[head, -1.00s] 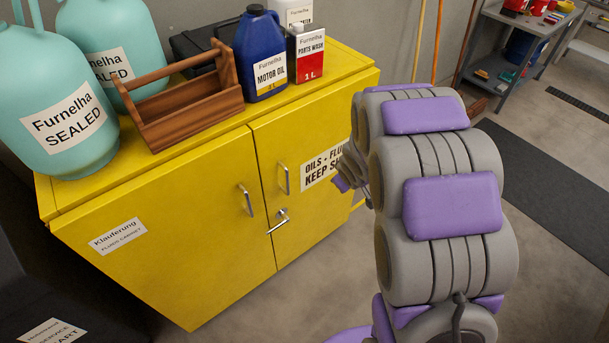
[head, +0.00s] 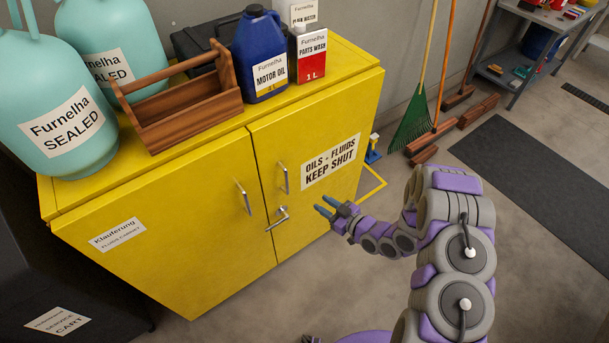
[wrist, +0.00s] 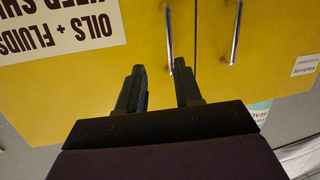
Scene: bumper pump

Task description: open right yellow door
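The yellow cabinet's right door (head: 312,205) is shut, flush with the left door (head: 160,240). It carries a white "OILS - FLUIDS KEEP SHUT" label. Its upright silver handle (head: 284,178) is near the seam between the doors; the handle also shows in the wrist view (wrist: 168,35), which is upside down. A silver latch (head: 277,217) sits below the handle. My gripper (head: 326,207) is in front of the right door, right of the latch and handle. In the wrist view my gripper (wrist: 159,68) has its two fingers apart and nothing between them; the handle appears beyond them.
The left door's handle (head: 243,197) is close to the seam. The cabinet top holds teal jugs (head: 62,118), a wooden caddy (head: 185,105), a blue motor oil jug (head: 260,60) and other containers. Brooms (head: 432,120) lean at the right. The floor (head: 300,280) before the right door is clear.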

